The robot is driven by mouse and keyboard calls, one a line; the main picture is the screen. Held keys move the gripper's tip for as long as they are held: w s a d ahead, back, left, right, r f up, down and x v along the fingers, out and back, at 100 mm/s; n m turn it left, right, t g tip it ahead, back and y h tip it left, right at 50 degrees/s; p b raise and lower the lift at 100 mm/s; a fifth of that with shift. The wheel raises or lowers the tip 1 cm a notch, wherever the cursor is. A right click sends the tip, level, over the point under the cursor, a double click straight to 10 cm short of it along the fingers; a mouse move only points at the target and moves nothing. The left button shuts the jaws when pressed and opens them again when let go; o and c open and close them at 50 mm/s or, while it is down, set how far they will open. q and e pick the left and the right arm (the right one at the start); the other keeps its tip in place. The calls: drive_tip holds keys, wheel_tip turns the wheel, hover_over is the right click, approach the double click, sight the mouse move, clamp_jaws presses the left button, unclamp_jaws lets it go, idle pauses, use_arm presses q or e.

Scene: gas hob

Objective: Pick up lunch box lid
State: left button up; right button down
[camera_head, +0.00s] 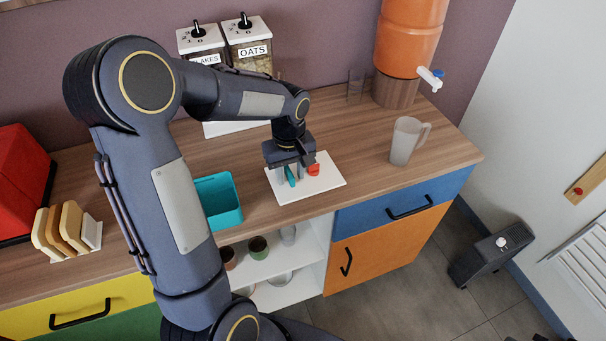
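A teal open-topped box (222,212), which looks like the lunch box, stands on the wooden counter, partly hidden by my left arm. I cannot make out a separate lid for certain. My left gripper (291,178) points down over a white board (328,188) to the right of the box. A small teal piece (291,176) shows at its fingers, with a small red item (313,169) just to the right. The fingers are small and partly hidden, so I cannot tell whether they hold the teal piece. My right gripper is not in view.
A frosted mug (405,141) and an orange dispenser (409,38) stand at the right. Flakes and oats containers (250,50) stand at the back. Bread slices in a rack (68,226) are at the left. The counter between board and mug is clear.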

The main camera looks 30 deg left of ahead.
use_arm(q)
drive_tip(key=shift+f, duration=0.25)
clamp_jaws()
drive_tip(key=shift+r, duration=0.1)
